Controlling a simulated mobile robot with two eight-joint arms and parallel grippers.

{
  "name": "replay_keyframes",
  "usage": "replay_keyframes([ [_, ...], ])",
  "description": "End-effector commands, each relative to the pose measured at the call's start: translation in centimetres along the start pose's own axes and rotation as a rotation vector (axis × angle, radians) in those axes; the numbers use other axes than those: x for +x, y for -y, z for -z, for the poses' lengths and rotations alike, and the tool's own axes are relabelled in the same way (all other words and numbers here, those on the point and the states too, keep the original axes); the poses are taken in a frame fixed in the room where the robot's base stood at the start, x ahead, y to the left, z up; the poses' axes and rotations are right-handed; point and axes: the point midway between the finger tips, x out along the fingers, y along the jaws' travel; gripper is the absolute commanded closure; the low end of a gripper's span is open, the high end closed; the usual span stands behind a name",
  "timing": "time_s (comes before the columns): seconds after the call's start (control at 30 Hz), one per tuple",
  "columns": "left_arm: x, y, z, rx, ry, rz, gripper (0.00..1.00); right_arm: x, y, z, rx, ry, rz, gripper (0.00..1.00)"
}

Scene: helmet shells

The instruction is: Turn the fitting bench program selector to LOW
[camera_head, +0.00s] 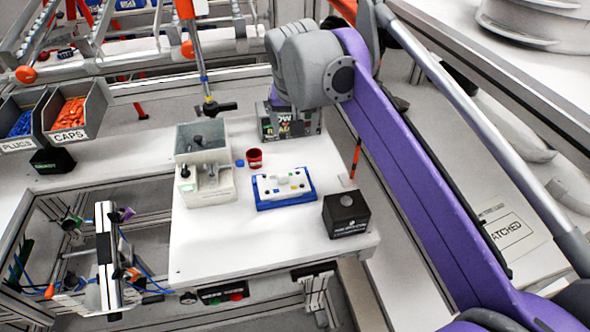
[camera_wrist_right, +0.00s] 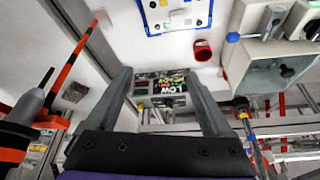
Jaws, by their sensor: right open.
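My left gripper is not in view.
A blue-edged tray (camera_head: 285,201), a red cup (camera_head: 254,158) and a grey bin unit (camera_head: 205,165) stand on the bench. An orange-and-black upright tool (camera_head: 355,158) is near its right edge. Bins of orange caps (camera_head: 72,115) are at left.

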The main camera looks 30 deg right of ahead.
Motion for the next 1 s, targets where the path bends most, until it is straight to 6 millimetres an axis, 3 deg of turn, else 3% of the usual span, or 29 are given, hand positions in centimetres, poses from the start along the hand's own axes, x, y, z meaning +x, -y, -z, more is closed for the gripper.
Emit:
replay_keyframes([
  [0.5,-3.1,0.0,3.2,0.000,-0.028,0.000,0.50,1.4,-0.2,-9.0,-0.199,-0.040,0.100,0.15],
  [0.7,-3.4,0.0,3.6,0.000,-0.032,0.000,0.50,2.0,-0.3,-10.6,-0.228,-0.047,0.114,0.15],
  [1.0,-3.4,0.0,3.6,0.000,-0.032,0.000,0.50,2.1,-0.4,-10.8,-0.232,-0.047,0.115,0.15],
])
